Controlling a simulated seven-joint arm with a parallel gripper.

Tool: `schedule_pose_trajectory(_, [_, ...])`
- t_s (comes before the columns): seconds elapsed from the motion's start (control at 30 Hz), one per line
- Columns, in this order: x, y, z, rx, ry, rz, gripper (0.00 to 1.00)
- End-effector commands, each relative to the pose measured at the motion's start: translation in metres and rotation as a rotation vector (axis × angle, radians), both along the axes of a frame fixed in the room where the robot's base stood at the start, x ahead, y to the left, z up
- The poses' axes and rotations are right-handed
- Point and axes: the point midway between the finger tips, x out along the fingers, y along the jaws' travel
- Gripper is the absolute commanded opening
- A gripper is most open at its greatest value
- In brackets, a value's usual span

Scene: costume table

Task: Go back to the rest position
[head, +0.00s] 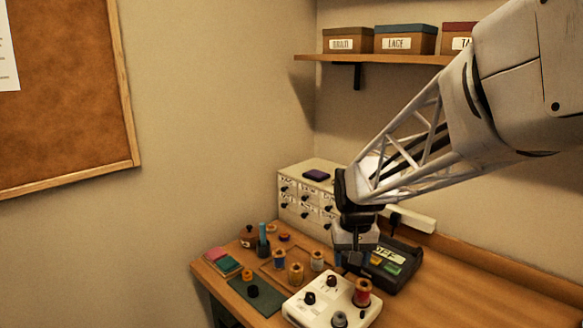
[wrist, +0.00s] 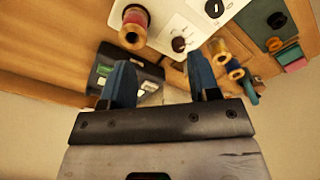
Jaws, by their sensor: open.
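My gripper (head: 355,262) hangs above the table, between the white control box and the dark box with green and yellow labels. In the wrist view its two blue fingers (wrist: 163,82) stand apart with nothing between them. The white control box (head: 318,312) has dark knobs and a red-topped spool (head: 362,292) on its right side; this spool also shows in the wrist view (wrist: 134,28). The dark box (head: 405,262) is just behind and to the right of my gripper and is partly hidden by it.
Several thread spools (head: 296,273) stand left of my gripper. A green mat (head: 262,304), fabric swatches (head: 222,262) and a small-drawer cabinet (head: 300,208) are farther left and back. A shelf (head: 400,59) with labelled boxes hangs above. The table's right side (head: 480,290) is clear.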

Motion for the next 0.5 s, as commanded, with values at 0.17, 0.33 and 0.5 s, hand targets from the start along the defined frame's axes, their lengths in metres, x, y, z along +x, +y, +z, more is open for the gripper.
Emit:
schedule_pose_trajectory(0.17, [-0.040,-0.010,0.019,0.000,-0.029,-0.004,0.56])
schedule_pose_trajectory(0.33, [-0.078,-0.017,0.031,0.000,-0.052,-0.005,0.56])
schedule_pose_trajectory(0.5, [-0.115,-0.024,0.041,-0.001,-0.076,-0.007,0.56])
